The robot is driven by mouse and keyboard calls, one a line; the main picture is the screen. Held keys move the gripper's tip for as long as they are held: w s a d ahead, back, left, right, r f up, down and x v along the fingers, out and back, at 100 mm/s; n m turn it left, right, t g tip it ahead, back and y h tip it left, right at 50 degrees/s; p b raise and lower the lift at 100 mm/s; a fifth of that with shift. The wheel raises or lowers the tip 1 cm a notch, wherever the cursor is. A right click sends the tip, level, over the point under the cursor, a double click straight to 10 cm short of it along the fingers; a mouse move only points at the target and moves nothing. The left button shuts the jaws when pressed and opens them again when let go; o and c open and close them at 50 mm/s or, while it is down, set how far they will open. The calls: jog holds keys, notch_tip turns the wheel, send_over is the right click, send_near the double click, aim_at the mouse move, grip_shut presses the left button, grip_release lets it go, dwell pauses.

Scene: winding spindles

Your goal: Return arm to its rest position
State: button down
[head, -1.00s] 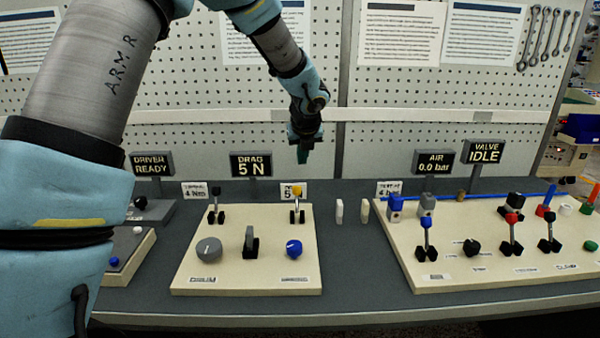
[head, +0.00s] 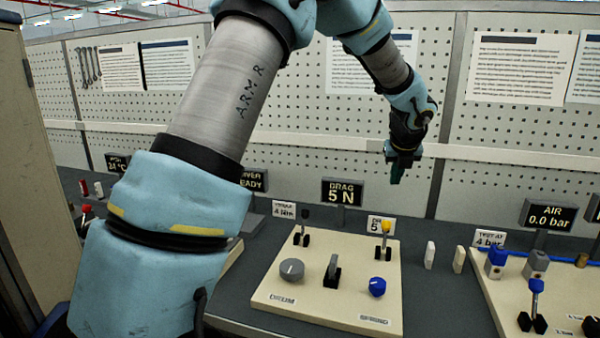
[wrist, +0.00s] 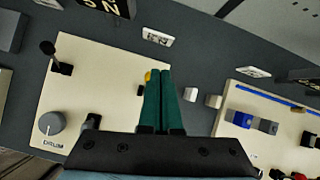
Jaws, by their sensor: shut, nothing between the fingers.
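My gripper (head: 396,172) hangs from my raised, bent arm in the head view, above the back right of the drag panel and apart from it. In the wrist view its two green fingers (wrist: 162,100) are together with nothing between them. The cream drag panel (head: 330,290) carries a grey knob (head: 292,269), a dark switch lever (head: 333,270), a blue knob (head: 377,286), a black-tipped lever (head: 303,226) and a yellow-tipped lever (head: 385,238). The yellow tip is partly behind the fingers in the wrist view.
A "DRAG 5 N" display (head: 342,192) stands behind the panel. Two small pale blocks (head: 430,254) stand to its right, beside the air panel (head: 490,300). A pegboard wall (head: 290,120) rises behind the bench. Open air surrounds my gripper.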

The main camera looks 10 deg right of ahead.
jog(key=s+a+f+n+g+y, duration=0.1)
jog(key=s+a+f+n, duration=0.1)
jog(key=a+n, duration=0.9)
jog(key=s+a+f+n+g+y, duration=0.15)
jog(key=a+n, duration=0.55)
jog(key=a, duration=0.8)
jog(key=s+a+f+n+g, duration=0.2)
jog(key=s+a+f+n, duration=0.1)
jog(key=s+a+n, duration=1)
jog(key=a+n, duration=0.2)
jog(key=n, duration=0.4)
jog(key=shift+a+f, duration=0.15)
jog(key=shift+h, duration=0.25)
